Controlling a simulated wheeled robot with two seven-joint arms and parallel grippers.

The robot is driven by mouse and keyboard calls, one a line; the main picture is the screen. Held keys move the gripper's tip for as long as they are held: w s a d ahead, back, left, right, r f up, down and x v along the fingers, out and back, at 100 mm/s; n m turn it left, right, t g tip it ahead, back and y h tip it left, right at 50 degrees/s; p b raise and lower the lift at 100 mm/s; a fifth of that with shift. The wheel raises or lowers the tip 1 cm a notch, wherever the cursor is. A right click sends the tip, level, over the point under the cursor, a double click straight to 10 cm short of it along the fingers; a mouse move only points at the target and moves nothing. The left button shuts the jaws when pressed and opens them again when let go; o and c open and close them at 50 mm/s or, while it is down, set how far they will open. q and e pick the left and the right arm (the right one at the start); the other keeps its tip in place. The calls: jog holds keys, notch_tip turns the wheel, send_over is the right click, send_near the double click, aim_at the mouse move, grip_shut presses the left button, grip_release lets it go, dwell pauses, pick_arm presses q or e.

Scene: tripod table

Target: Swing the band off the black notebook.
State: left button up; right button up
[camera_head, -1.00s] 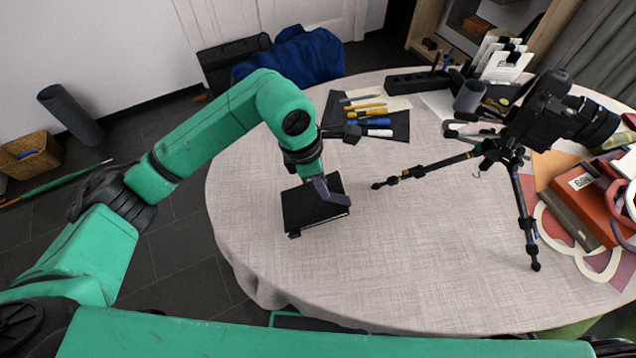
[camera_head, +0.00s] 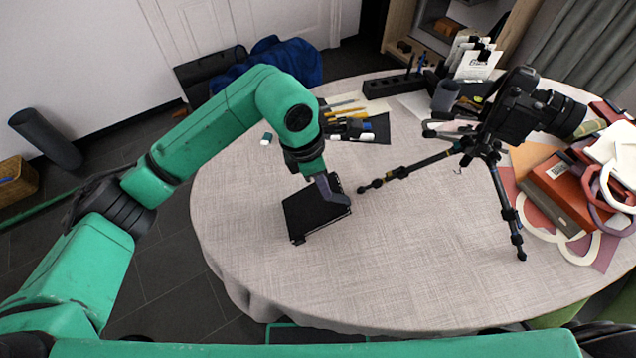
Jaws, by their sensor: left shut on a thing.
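The black notebook (camera_head: 306,216) is near the left part of the round, cloth-covered table (camera_head: 400,270), beside a tripod leg's foot. My left gripper (camera_head: 334,190) comes down from above at the notebook's right edge. It is shut, with its fingers against that edge. The band is too small and dark to make out, and the fingers cover part of the edge. I cannot tell whether the notebook lies flat or is slightly raised. My right gripper does not show.
A tripod with a camera (camera_head: 514,118) stands right of the notebook, its near leg (camera_head: 405,170) reaching close to it. A dark mat with pens (camera_head: 378,128) lies behind. A red box (camera_head: 572,190) and papers are at the right. The front table surface is clear.

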aim_at(333, 196)
pick_arm(q)
jog(key=shift+w+d+r, duration=0.15)
jog(key=shift+d+r, duration=0.25)
jog(key=shift+d, duration=0.2)
jog(key=shift+w+d+r, duration=0.1)
jog(key=shift+d+r, duration=0.25)
jog(key=shift+d, duration=0.25)
jog(key=o, duration=1.1)
jog(key=shift+c, duration=0.2)
notch_tip(333, 196, up, 8)
jog(key=p, duration=0.4)
